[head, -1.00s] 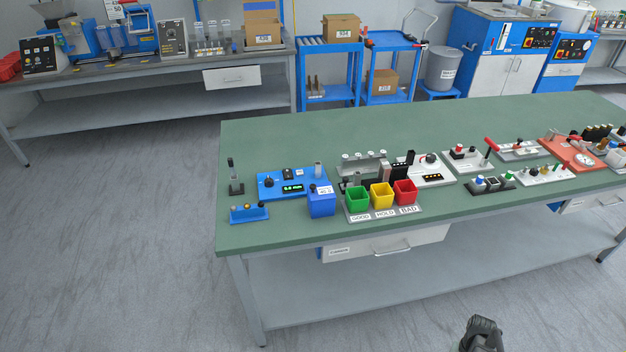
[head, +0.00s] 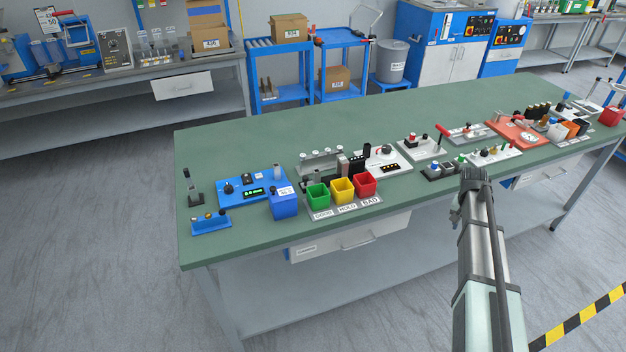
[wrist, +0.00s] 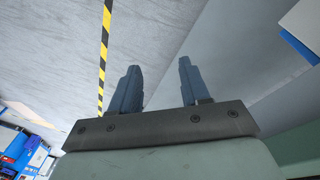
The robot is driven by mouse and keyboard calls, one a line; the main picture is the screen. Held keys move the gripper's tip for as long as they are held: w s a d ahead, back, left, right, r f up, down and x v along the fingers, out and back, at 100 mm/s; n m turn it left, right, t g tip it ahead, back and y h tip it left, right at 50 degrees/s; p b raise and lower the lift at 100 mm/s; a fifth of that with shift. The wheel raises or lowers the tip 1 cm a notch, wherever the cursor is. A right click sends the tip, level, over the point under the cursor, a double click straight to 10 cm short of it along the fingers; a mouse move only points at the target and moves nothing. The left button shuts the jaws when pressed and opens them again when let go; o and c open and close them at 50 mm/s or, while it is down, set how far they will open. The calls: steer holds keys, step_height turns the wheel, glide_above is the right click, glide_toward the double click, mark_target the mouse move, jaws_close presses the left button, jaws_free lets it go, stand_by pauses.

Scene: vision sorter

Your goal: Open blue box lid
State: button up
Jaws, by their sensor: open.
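The blue box (head: 284,205) stands on the green bench near its front edge, left of the green, yellow and red bins. Its top is blue with a white label, and the lid looks closed. My gripper (head: 474,176) is at the front edge of the bench in the head view, well to the right of the box. In the wrist view my gripper (wrist: 155,88) shows two separated fingers with nothing between them. The box does not show clearly in the wrist view.
A blue panel with a display (head: 252,188) sits behind the box, and a small blue rack (head: 210,224) is to its left. The green bin (head: 318,196) is close on the right. Several devices line the bench to the right. The bench's back strip (head: 300,125) is clear.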

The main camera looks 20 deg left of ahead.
steer(key=w+a+r+t, duration=0.1)
steer(key=w+a+r, duration=0.25)
steer(key=r, duration=0.35)
steer(key=w+a+r+t, duration=0.1)
steer(key=w+a+r, duration=0.1)
steer(key=w+r, duration=0.35)
steer(key=s+a+r+n, duration=0.1)
steer(key=s+a+r, duration=0.2)
steer(key=a+r, duration=0.5)
step_height(320, 180, up, 11)
steer(key=n+g+y, duration=0.2)
steer(key=n+g, duration=0.1)
steer(key=n, duration=0.4)
glide_above(273, 187)
step_height(273, 187, down, 13)
steer(key=shift+s, duration=0.1)
steer(key=shift+c, duration=0.4)
jaws_close()
